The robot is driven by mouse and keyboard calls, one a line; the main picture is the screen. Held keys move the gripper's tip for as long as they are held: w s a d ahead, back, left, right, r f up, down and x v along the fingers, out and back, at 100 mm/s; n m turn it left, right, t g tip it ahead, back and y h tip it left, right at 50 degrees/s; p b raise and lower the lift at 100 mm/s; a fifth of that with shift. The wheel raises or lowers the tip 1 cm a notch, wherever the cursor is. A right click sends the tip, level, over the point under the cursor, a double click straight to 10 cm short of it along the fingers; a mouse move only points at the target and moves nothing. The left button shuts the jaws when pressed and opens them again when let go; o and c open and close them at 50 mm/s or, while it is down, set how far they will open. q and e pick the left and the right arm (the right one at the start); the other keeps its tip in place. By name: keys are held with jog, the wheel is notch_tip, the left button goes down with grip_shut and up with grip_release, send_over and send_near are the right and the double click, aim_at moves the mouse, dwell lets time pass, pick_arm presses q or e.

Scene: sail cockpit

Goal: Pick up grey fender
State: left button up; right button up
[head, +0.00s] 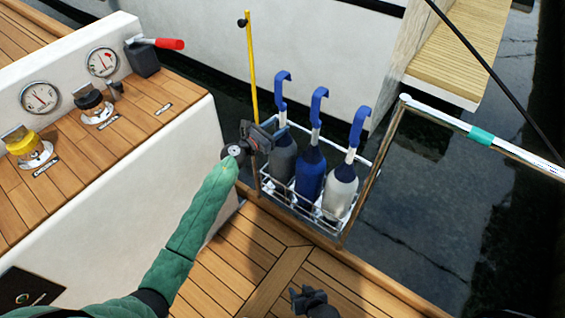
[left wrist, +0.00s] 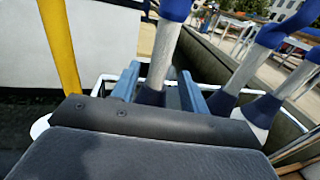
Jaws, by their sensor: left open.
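The grey fender (head: 282,160) stands upright at the left of a white wire rack (head: 318,212), with a pale strap and a blue hooked handle (head: 281,88) above it. My left gripper (head: 276,131) is open at the top of its body. In the left wrist view, the two light blue fingers (left wrist: 158,88) stand either side of the fender's pale strap (left wrist: 163,50); contact cannot be made out. The gripper body hides most of the fender there. My right gripper (head: 309,297) is low in the head view, above the deck, and its opening is unclear.
A blue fender (head: 310,178) and a white fender (head: 341,190) stand to the right in the rack. A yellow pole (head: 251,70) rises close left of my left gripper. The console (head: 150,180) is at left. Dark water (head: 430,220) lies beyond the deck edge.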

aim_at(283, 122)
pick_arm(q)
jog(key=shift+x, duration=1.55)
jog(key=shift+f, duration=0.1)
grip_shut()
jog(key=shift+w, duration=0.1)
